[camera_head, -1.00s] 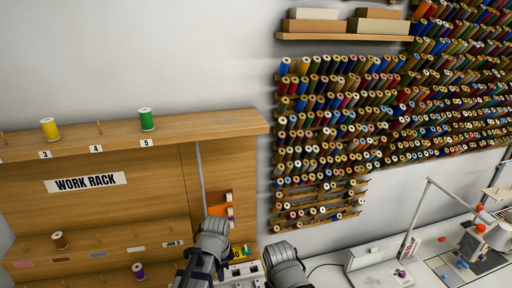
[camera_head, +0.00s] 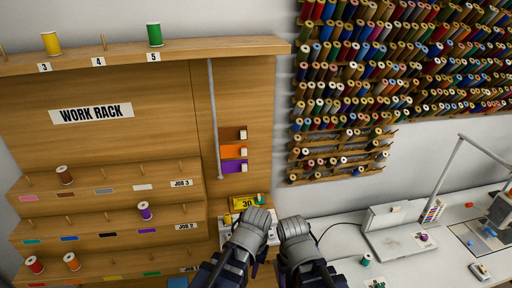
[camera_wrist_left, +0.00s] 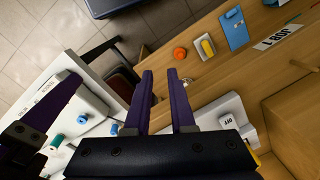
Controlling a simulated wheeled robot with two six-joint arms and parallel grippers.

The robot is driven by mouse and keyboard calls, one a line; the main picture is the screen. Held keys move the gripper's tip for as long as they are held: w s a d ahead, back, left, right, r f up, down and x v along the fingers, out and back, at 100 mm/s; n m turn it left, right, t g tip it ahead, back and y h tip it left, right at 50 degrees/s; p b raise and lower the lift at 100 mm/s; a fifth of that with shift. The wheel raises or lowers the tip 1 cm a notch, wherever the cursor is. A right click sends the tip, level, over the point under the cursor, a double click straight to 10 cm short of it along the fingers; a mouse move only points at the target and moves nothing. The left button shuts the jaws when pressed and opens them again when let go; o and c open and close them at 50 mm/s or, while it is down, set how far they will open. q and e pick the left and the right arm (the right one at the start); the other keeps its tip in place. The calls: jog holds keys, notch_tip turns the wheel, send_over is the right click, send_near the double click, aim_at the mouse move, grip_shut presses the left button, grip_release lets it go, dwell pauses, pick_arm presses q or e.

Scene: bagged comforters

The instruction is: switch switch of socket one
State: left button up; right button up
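I cannot make out a socket or its switch clearly. A white unit (camera_head: 228,240) sits at the right end of the work rack, mostly hidden behind my left gripper (camera_head: 250,218). A white block with a small dark-lettered label (camera_wrist_left: 228,120) shows in the left wrist view, to the right of my fingers. My left gripper's two purple fingers (camera_wrist_left: 160,80) are apart, with nothing between them. My right gripper (camera_head: 294,226) is beside the left one in the head view; its fingers are hidden.
A yellow "30" plate (camera_head: 244,202) sits just behind the left gripper. Brown, orange and purple cards (camera_head: 232,152) hang above it. The wooden work rack (camera_head: 100,160) holds several spools. A white table (camera_head: 350,225) with a lamp (camera_head: 452,180) extends right.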

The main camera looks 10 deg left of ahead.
aim_at(229, 234)
pick_arm(q)
jog(key=o, duration=0.5)
jog(key=w+a+r+n+h+p, duration=0.1)
jog(key=w+a+r+n+p, duration=0.4)
jog(key=w+a+r+p, duration=0.2)
jog(key=w+r+p, duration=0.1)
jog(key=w+r, duration=0.1)
jog(key=w, duration=0.1)
jog(key=shift+w+a+r, duration=0.2)
jog(key=shift+w+r, duration=0.05)
jog(key=shift+r, duration=0.1)
jog(key=shift+w+a+n, duration=0.2)
jog(key=shift+a+n, duration=0.1)
jog(key=shift+n, duration=0.1)
pick_arm(e)
notch_tip(229, 234, up, 10)
pick_arm(q)
jog(key=shift+f, duration=0.1)
pick_arm(e)
jog(key=shift+f, duration=0.2)
pick_arm(q)
notch_tip(229, 234, down, 8)
jog(key=b, duration=0.8)
jog(key=shift+r, duration=0.2)
pick_arm(e)
notch_tip(229, 234, down, 8)
jog(key=shift+r, duration=0.2)
pick_arm(q)
grip_shut()
